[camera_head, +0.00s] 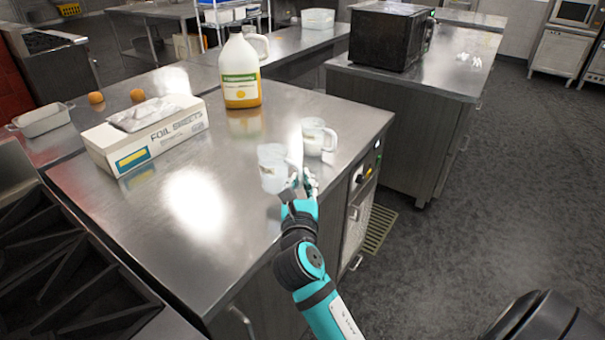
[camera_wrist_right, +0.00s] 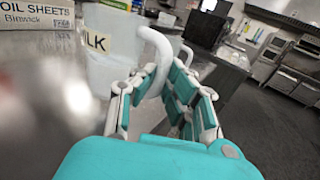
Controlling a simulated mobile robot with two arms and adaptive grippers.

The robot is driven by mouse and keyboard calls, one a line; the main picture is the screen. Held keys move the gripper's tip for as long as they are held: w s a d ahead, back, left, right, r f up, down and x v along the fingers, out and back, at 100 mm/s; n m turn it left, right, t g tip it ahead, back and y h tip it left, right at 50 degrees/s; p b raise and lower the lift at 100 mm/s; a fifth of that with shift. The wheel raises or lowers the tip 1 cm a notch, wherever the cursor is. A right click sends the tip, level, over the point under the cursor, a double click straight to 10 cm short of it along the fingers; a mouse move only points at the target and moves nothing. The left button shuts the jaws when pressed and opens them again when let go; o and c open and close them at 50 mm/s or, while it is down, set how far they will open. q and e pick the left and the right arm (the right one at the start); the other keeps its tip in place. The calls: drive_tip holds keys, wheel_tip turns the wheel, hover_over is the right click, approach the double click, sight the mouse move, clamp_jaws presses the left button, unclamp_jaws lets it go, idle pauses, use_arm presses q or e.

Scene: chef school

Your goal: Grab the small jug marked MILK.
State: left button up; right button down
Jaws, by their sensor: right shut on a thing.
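A small translucent white jug (camera_head: 273,170) stands near the right edge of the steel counter in the head view. In the wrist view its label ends in "LK" (camera_wrist_right: 97,41), and its white handle (camera_wrist_right: 155,50) rises between my fingers. My right gripper (camera_head: 308,183) is at the handle side of this jug, shut on the handle. A second, similar jug (camera_head: 315,138) stands just behind it to the right; its label is too small to read. My left gripper is not in view.
A foil sheets box (camera_head: 150,138) lies on the left of the counter (camera_head: 225,215). A large bottle with a green and orange label (camera_head: 240,75) stands behind the jugs. A black oven (camera_head: 388,38) sits on another counter. The counter's front is clear.

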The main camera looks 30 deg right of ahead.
drive_tip(key=v, duration=0.7)
drive_tip(key=shift+w+a+r, duration=0.25)
drive_tip(key=shift+r, duration=0.1)
idle(0.4)
